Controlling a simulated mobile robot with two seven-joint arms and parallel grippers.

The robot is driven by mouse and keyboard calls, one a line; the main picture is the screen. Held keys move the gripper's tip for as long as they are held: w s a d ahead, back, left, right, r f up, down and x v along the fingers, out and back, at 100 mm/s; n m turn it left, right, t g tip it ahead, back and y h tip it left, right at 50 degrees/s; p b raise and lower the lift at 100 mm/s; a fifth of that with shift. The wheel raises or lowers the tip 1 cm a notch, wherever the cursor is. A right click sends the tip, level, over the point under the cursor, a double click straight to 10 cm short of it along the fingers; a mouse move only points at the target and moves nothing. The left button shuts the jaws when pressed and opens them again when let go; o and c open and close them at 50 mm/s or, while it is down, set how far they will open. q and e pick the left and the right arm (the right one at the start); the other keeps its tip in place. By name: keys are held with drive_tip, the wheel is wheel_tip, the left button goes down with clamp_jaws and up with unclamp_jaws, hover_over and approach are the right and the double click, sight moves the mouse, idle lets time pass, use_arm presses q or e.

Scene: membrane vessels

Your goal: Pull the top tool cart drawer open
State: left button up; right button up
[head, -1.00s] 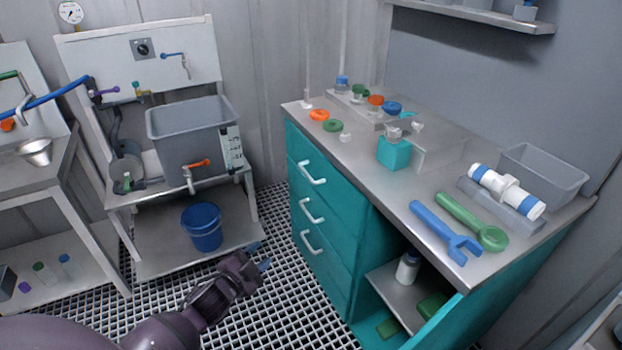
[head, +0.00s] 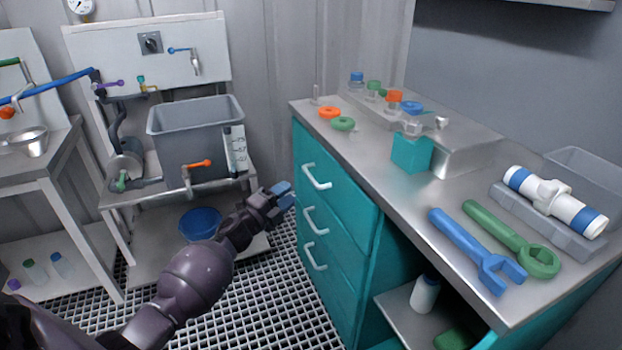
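The teal tool cart (head: 380,235) stands right of centre in the head view, with a steel top and a stack of three drawers on its left side. The top drawer (head: 340,190) is closed, with a white bar handle (head: 316,177). My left gripper (head: 285,194) is just left of the drawer fronts, at about the height of the top handle in the picture. It is apart from the handle and holds nothing that I can see. Its blue fingertips are small, and their gap is unclear. My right gripper is out of view.
Blue (head: 475,250) and green (head: 510,238) wrenches and a white-blue membrane vessel (head: 555,200) lie on the cart top. A sink stand with a grey tub (head: 190,130) and a blue bucket (head: 200,224) is at the left. Grating floor is open between.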

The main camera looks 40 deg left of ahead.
sight(309, 174)
use_arm(q)
drive_tip(key=shift+b+x, duration=0.75)
drive_tip(key=shift+x, duration=3.9)
drive_tip(key=shift+f, duration=0.1)
clamp_jaws()
